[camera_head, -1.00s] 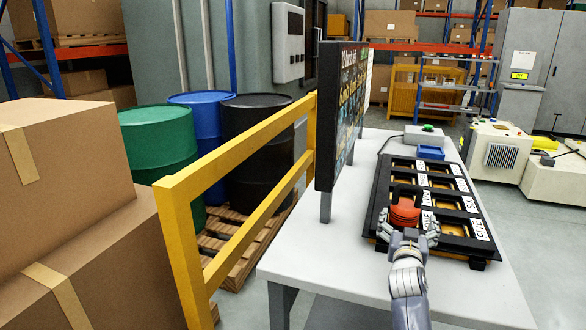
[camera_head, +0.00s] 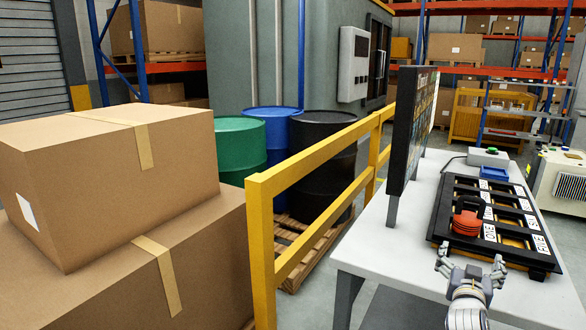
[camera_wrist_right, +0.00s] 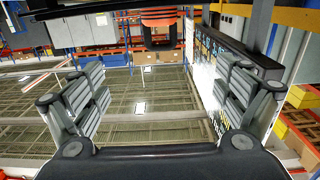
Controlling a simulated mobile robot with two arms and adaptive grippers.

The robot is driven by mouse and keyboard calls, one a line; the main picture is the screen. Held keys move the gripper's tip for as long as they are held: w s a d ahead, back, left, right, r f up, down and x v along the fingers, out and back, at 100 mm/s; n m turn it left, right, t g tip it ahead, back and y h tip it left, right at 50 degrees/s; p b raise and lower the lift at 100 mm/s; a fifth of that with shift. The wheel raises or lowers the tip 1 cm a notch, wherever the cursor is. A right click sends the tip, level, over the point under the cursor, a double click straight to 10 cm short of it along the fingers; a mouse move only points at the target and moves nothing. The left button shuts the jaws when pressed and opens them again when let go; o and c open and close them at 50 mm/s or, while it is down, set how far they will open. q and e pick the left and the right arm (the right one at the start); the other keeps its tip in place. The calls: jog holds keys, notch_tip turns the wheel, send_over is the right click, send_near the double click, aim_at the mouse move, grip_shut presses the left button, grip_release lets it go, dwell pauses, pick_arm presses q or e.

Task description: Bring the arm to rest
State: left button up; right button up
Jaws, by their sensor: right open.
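My right gripper (camera_head: 471,260) is open and empty at the front edge of the white table, with its fingers spread. Beyond it, a red-orange carrier (camera_head: 467,224) with a dark handle sits at the near left part of a black slotted rack (camera_head: 510,247) with white word labels. The fingers are apart from the carrier. In the right wrist view, the open right gripper (camera_wrist_right: 163,95) has nothing between its fingers, and the carrier (camera_wrist_right: 160,17) shows at the top edge, partly cut off. My left gripper is not in view.
A dark upright board (camera_head: 412,125) stands on the white table (camera_head: 400,235), left of the rack. A blue tray (camera_head: 494,173) and a green-button box (camera_head: 488,157) are behind it. A yellow railing (camera_head: 262,230), drums and cardboard boxes (camera_head: 110,180) stand left.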

jog(key=s+a+f+n+g+y, duration=0.25)
jog(key=s+a+f, duration=0.35)
jog(key=s+f, duration=0.35)
jog(key=s+a+f+n+g+y, duration=0.15)
jog(key=s+a+f+g, duration=0.3)
jog(key=s+f, duration=0.55)
jog(key=s+a+f+n+g+y, duration=0.25)
jog(key=s+a, duration=0.35)
jog(key=s, duration=0.5)
jog(key=s+a+f+n+g+y, duration=0.1)
jog(key=s+a+n+g+y, duration=0.15)
jog(key=s+a, duration=0.7)
jog(key=s+d+f+g, duration=0.1)
jog(key=s+f, duration=0.1)
jog(key=f, duration=1.2)
jog(key=s+d+f, duration=0.2)
jog(key=f, duration=1.2)
jog(key=s+d+f+g, duration=0.1)
jog(key=s+d+f, duration=0.1)
jog(key=s+f, duration=1.2)
jog(key=s, duration=0.2)
jog(key=shift+s+d+f+m+g, duration=0.3)
jog(key=shift+s+d+f, duration=0.05)
jog(key=shift+s+f, duration=0.05)
